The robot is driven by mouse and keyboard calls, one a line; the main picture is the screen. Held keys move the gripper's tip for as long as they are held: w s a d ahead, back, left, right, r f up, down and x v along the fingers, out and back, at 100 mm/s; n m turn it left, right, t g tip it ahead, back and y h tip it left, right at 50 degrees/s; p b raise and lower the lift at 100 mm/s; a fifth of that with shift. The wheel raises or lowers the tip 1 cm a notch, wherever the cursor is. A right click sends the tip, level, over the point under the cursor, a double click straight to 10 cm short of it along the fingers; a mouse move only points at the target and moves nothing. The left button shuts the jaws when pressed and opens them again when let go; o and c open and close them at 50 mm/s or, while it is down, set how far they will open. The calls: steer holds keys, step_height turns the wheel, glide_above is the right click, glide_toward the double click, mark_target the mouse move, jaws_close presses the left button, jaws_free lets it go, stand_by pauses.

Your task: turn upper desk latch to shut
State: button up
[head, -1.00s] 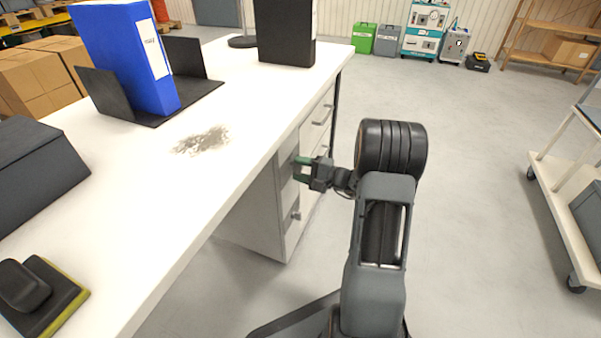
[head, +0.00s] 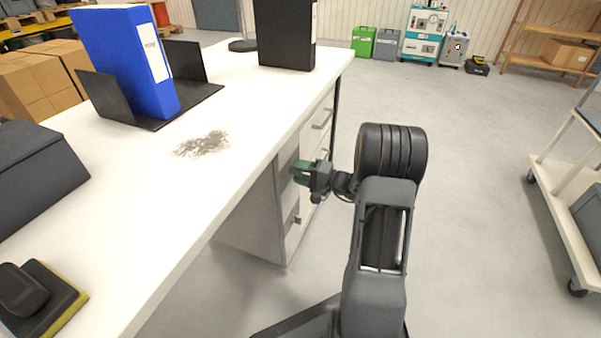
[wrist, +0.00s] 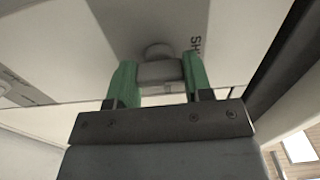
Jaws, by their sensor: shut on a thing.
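The desk (head: 240,110) has a white top with a drawer unit (head: 291,225) under its right end. My gripper (head: 297,172) is at the front of this unit, level with its upper part. In the wrist view, the green fingers of my gripper (wrist: 158,82) are shut on the grey latch knob (wrist: 158,70), one finger on each side. The latch's rounded pivot end shows just above the fingers. Letters beginning "SH" are printed on the pale panel to the right of the latch. In the head view the latch is hidden by my gripper.
Drawer handles (head: 322,121) stick out above and below my gripper. A blue binder (head: 130,60), a black box file (head: 286,35) and an eraser-like block (head: 40,300) are on the desk. A white cart (head: 560,200) stands at the right. The floor between is clear.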

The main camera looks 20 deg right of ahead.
steer(key=o, duration=0.9)
steer(key=shift+d, duration=0.1)
steer(key=p+v, duration=0.4)
steer(key=v, duration=0.9)
steer(key=shift+s+d, duration=0.2)
steer(key=shift+s, duration=0.15)
